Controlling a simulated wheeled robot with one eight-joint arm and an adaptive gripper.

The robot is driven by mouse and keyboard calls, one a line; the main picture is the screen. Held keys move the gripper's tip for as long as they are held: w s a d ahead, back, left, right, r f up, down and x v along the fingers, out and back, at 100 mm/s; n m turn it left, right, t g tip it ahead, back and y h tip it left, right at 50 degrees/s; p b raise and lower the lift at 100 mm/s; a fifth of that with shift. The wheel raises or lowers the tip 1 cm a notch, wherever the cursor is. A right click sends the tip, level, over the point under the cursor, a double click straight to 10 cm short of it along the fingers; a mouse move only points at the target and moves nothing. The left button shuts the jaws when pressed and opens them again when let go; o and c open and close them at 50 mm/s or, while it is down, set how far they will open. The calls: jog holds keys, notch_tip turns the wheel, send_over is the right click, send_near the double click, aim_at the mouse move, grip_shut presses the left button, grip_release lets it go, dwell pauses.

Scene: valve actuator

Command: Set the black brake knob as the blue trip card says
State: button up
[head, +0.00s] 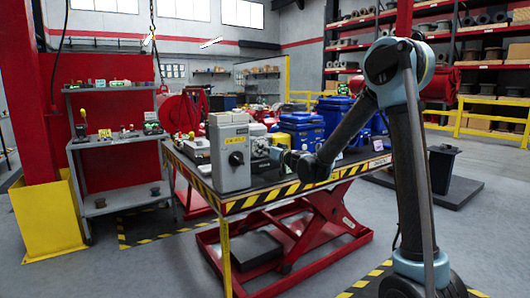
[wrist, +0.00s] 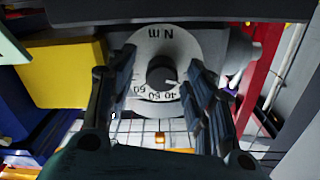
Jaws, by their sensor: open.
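A black knob (wrist: 158,70) with a white mark sits at the centre of a round grey dial (wrist: 170,45) in the wrist view. The dial reads "N m" upside down, with 40, 50 and 60 along its lower edge. The white mark points to the lower right, near the 40. My gripper (wrist: 158,64) is open, one finger on each side of the knob; I cannot tell whether they touch it. In the head view my gripper's end (head: 279,155) is beside the grey box and partly hidden. I cannot make out a blue trip card.
A grey box (head: 229,140) with its own black knob (head: 236,158) stands on the striped lift table (head: 262,201). Blue bins (head: 303,131) stand behind my arm. A yellow block (wrist: 62,74) is left of the dial in the wrist view.

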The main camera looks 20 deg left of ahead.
jog(key=shift+w+a, duration=0.2)
jog(key=c, duration=1.1)
jog(key=shift+m, duration=0.3)
jog(key=m, duration=0.4)
jog(key=shift+d, duration=0.15)
jog(key=shift+o, duration=0.2)
jog(key=m, duration=0.4)
jog(key=shift+m, duration=4.5)
